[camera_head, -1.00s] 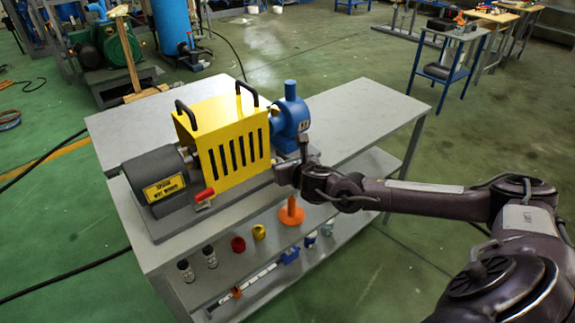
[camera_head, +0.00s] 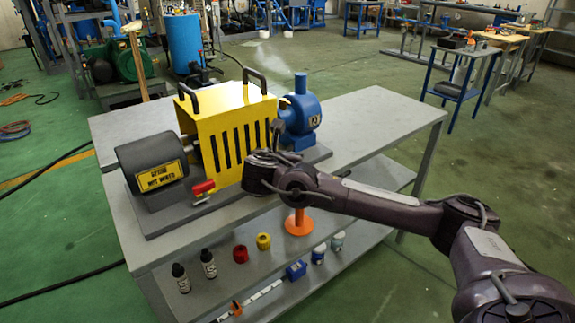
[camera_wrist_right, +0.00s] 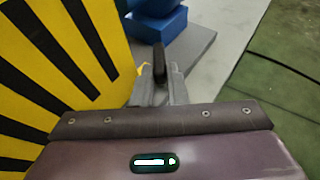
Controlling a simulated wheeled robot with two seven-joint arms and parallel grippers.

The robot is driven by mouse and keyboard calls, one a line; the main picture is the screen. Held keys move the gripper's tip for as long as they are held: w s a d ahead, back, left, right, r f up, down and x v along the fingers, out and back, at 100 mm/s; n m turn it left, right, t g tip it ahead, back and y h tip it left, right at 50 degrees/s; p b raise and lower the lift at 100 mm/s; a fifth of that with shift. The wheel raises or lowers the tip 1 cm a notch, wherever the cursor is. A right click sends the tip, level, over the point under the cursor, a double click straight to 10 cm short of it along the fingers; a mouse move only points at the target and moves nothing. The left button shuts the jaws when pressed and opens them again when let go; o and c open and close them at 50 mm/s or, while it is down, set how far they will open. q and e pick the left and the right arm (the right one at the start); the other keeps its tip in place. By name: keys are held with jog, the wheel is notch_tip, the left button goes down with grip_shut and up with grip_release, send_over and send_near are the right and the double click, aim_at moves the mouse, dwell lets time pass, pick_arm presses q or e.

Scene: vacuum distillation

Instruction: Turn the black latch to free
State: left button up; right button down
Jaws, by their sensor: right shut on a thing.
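The yellow slotted guard (camera_head: 232,135) stands over the machine on the bench, between a dark motor (camera_head: 150,165) and a blue pump (camera_head: 301,112). In the right wrist view, the black latch (camera_wrist_right: 159,58) stands upright beside the guard's striped side. My right gripper (camera_wrist_right: 160,80) is shut on the latch, with a grey finger on each side of it. In the head view my right gripper (camera_head: 274,150) is at the right end of the guard. My left gripper is not in view.
A red-handled valve (camera_head: 203,188) sticks out at the guard's lower front left. The bench top (camera_head: 375,115) is clear on the right. The shelf below holds bottles, coloured caps and an orange stand (camera_head: 299,223).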

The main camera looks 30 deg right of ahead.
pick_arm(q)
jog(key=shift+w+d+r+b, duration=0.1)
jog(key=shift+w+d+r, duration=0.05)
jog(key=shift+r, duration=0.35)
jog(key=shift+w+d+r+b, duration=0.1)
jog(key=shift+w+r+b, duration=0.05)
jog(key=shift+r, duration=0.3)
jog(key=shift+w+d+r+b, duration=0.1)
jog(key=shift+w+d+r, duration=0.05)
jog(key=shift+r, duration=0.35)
pick_arm(e)
jog(key=shift+w+a+m+g+h, duration=0.15)
jog(key=shift+m+g+h, duration=0.15)
jog(key=shift+m+g, duration=0.15)
jog(key=shift+w+a+m+g+h, duration=0.1)
jog(key=shift+m+g+h, duration=0.2)
jog(key=shift+m+g, duration=0.15)
jog(key=c, duration=1.4)
grip_release()
jog(key=shift+c, duration=0.2)
